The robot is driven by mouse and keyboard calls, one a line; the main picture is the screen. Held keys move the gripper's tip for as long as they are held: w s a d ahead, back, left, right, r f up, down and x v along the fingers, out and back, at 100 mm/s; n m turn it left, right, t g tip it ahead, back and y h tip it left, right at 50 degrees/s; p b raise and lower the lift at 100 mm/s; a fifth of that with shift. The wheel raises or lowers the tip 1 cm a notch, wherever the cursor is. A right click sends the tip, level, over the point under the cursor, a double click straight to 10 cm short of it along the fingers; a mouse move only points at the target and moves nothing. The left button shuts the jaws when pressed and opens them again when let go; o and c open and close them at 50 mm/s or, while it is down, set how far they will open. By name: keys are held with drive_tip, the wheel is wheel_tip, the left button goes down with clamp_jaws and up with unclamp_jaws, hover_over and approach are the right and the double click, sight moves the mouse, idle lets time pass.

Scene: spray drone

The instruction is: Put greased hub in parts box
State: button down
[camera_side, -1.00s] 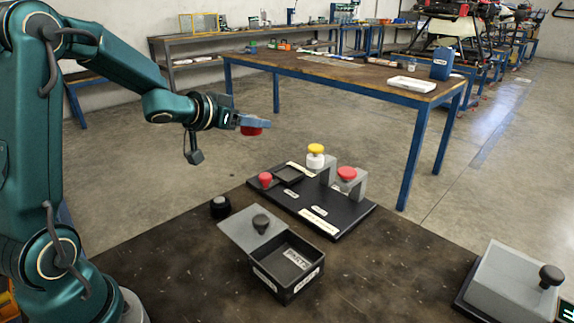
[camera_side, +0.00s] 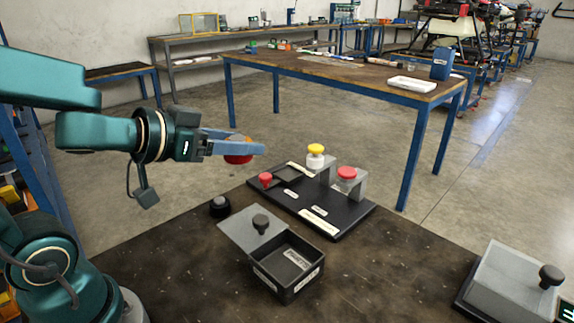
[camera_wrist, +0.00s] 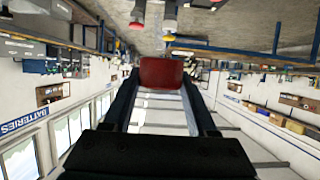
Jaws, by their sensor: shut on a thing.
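My gripper (camera_side: 240,145) is shut on a red round piece (camera_side: 238,158), which I take to be the hub. It hangs in the air behind and left of the dark board, level with the floor behind. The wrist view shows the red hub (camera_wrist: 161,73) between the two dark fingers. Grease on it cannot be made out. The parts box (camera_side: 290,274) is a dark square box standing open on the near table, with a white label inside. Its grey lid (camera_side: 240,232) with a dark knob lies at its back left side.
A dark board (camera_side: 345,222) behind the box carries a red knob (camera_side: 265,179), a yellow-capped white piece (camera_side: 315,158) and a red-capped piece (camera_side: 347,173) on a grey stand. A small black button (camera_side: 219,206) stands left. A grey lidded case (camera_side: 508,285) is at right.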

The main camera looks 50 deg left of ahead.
drive_tip(key=w+a+f+n+y, duration=0.1)
drive_tip(key=w+a+f, duration=0.2)
drive_tip(key=w+a, duration=0.4)
drive_tip(key=w+a+f+n+y, duration=0.1)
drive_tip(key=w+a+f, duration=0.3)
drive_tip(key=a, duration=0.9)
drive_tip(key=w+y, duration=0.1)
drive_tip(key=w, duration=0.2)
drive_tip(key=shift+w+f+n, duration=0.2)
drive_tip(key=shift+n, duration=0.1)
drive_tip(key=shift+d, duration=0.1)
hover_over(288, 175)
wheel_tip(288, 175, down, 7)
drive_tip(key=shift+f, duration=1.8)
